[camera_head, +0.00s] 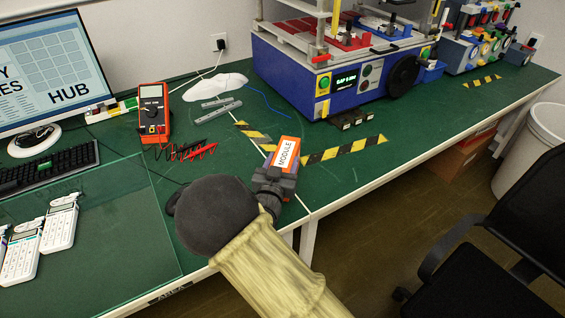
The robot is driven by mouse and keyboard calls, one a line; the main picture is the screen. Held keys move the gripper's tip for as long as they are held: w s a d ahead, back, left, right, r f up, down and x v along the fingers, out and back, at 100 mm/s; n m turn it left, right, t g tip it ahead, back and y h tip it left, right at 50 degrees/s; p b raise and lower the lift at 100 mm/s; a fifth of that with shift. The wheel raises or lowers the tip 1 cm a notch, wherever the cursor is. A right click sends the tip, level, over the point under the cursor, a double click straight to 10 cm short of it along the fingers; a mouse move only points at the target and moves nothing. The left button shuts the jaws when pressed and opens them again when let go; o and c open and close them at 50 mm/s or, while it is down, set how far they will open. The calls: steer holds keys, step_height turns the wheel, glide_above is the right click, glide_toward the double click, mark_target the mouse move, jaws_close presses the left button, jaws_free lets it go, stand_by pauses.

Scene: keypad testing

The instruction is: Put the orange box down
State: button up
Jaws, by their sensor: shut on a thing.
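The orange box (287,155) has a white label reading "MODULE". My gripper (275,175) is shut on it at its near end. The box is over the green table (345,170), close to the front edge and beside a yellow-and-black striped tape mark (345,149). I cannot tell whether the box touches the table. My dark wrist and pale arm cover the near part of the scene, and the gripper's fingers are partly hidden.
A red multimeter (153,112) with red and black leads stands to the left. A blue test machine (325,88) stands behind. White handheld devices (60,223) lie at front left. A black chair (500,240) stands at right.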

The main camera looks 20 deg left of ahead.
steer(key=shift+f, duration=0.15)
steer(key=o, duration=1.5)
steer(key=shift+c, duration=0.2)
steer(key=shift+r, duration=0.2)
steer(key=s, duration=1.2)
steer(key=shift+d, duration=0.45)
